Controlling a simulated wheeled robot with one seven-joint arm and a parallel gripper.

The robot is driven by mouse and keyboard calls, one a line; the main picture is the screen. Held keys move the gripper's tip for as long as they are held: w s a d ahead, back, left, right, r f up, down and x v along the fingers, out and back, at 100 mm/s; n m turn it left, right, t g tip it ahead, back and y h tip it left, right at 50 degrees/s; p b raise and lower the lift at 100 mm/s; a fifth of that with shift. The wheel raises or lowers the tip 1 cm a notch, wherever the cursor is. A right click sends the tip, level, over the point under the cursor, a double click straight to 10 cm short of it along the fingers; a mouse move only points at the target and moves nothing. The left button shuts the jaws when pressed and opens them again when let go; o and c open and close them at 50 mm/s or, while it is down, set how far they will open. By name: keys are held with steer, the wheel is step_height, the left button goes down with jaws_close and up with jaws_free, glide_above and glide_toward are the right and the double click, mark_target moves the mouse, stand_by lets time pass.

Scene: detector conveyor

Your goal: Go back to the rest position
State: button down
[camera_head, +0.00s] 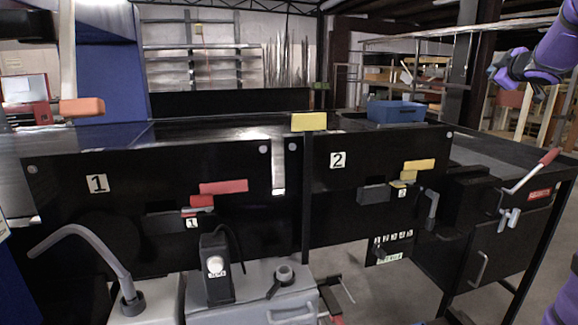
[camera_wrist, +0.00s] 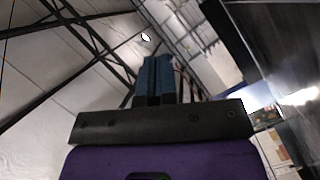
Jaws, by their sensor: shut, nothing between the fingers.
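In the wrist view, my gripper (camera_wrist: 156,72) shows its two blue fingers side by side and pressed together, with nothing between them. They point up toward the roof beams and the white ceiling, clear of any object. In the head view, part of my purple arm is at the top right, raised above the right end of the conveyor. The fingers cannot be made out in that view.
The black conveyor (camera_head: 230,128) spans the head view, with panels marked 1 (camera_head: 97,184) and 2 (camera_head: 338,160). A blue bin (camera_head: 396,111) stands on it. A red-handled lever (camera_head: 530,173) sticks out at right. A grey curved handle (camera_head: 85,240) rises at left.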

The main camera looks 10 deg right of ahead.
steer(key=s+a+f+m+g+h, duration=0.1)
steer(key=s+a+m+g, duration=0.1)
steer(key=s+a+m, duration=0.5)
steer(key=s+a+m+g+h, duration=0.15)
steer(key=s+a, duration=0.25)
steer(key=a, duration=0.7)
steer(key=s+a+f+g+y, duration=0.3)
steer(key=s+a+f, duration=0.5)
steer(key=s+a, duration=0.3)
steer(key=s+a+f+g+y, duration=0.3)
steer(key=s+a+f, duration=0.6)
steer(key=s+a, duration=0.3)
steer(key=shift+s+g+y, duration=0.35)
steer(key=shift+s+g, duration=0.3)
steer(key=shift+s, duration=0.6)
steer(key=shift+w, duration=0.1)
